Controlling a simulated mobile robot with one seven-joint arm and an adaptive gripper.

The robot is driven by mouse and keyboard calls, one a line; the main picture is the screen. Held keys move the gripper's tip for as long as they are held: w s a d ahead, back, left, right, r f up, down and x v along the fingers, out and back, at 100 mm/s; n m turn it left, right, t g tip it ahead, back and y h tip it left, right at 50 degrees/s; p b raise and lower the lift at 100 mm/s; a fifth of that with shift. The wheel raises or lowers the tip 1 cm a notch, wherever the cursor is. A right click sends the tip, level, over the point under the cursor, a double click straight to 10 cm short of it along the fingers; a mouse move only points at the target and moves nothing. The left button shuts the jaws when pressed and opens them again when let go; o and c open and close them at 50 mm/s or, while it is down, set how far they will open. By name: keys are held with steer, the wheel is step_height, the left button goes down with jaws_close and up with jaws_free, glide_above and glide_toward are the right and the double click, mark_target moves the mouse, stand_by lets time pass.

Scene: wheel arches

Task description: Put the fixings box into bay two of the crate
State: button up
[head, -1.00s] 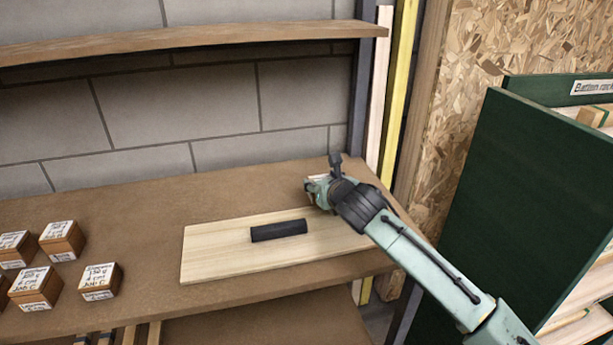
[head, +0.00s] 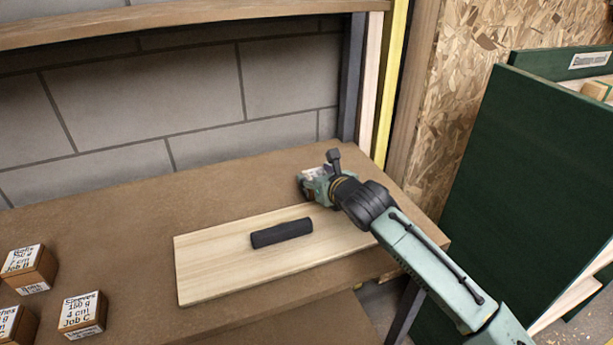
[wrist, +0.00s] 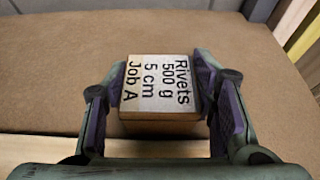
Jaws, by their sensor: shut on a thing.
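My gripper (head: 308,185) is at the right end of the brown shelf, just behind the pale board. In the wrist view my gripper (wrist: 160,95) is shut on a small wooden box (wrist: 160,115), with one finger pad on each side of it. The white label on top (wrist: 158,84) reads "Rivets 500 g 5 cm Job A". I cannot tell whether the box touches the shelf. No crate with bays shows in these frames.
A black bar (head: 282,233) lies on the pale board (head: 212,262). Several labelled boxes, one reading "Sleeves" (head: 83,314), stand at the left of the brown shelf (head: 120,235). An upper shelf (head: 180,17) overhangs the back. A green rack (head: 520,190) stands at right.

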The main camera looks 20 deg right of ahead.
steer(key=shift+s+f, duration=0.1)
stand_by(0.3)
steer(key=o, duration=1.2)
steer(key=shift+f, duration=0.2)
steer(key=shift+c, duration=0.2)
steer(key=o, duration=0.5)
steer(key=shift+r, duration=0.1)
steer(key=shift+c, duration=0.2)
